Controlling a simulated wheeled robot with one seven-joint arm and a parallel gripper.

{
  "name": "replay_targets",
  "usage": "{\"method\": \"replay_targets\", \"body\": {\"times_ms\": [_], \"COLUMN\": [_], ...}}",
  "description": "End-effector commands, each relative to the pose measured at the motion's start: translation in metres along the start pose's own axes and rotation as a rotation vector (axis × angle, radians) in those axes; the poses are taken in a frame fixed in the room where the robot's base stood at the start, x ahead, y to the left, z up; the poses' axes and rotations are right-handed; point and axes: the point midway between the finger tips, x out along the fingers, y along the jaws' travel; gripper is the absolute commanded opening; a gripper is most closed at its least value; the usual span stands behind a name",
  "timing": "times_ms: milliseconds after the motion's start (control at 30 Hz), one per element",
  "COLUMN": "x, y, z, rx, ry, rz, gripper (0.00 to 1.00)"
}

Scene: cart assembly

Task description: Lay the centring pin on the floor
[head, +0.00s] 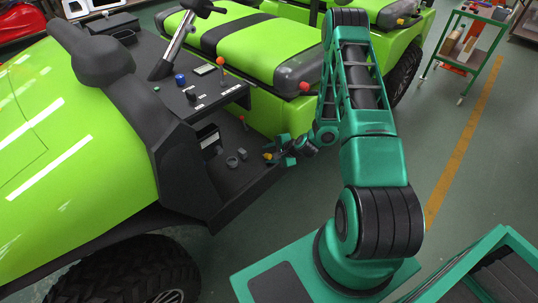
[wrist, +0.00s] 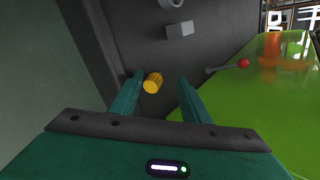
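The centring pin, which I take to be the short yellow-orange cylinder (wrist: 152,83), lies on the dark footwell floor of the green cart (wrist: 215,22). It also shows small in the head view (head: 267,156), beside my gripper. My gripper (wrist: 158,80) is open. Its two green fingers stand apart on either side of the pin, with the pin nearer the left finger in the wrist view. In the head view my gripper (head: 279,158) reaches low over the outer edge of the footwell. Whether a finger touches the pin cannot be told.
A lever with a red knob (wrist: 243,63) rises beside the seat base. The green workshop floor (head: 450,160) right of the cart is open, with a yellow line.

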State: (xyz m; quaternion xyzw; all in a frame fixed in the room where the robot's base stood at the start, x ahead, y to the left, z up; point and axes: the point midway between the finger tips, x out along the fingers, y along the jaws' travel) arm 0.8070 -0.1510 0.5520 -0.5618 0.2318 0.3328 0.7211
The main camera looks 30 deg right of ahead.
Motion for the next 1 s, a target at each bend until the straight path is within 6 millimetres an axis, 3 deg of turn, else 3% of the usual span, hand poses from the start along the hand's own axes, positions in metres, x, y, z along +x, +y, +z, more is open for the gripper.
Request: {"method": "replay_targets", "body": {"times_ms": [267,700,1000], "x": [-0.011,-0.087,-0.106], "y": [0.0,-0.001,0.0], "z": [0.0,-0.001,0.0], "rx": [0.001,0.002,0.0], "ry": [0.001,0.002,0.0], "rz": [0.0,-0.001,0.002], "gripper": [0.42,0.42,0.42]}}
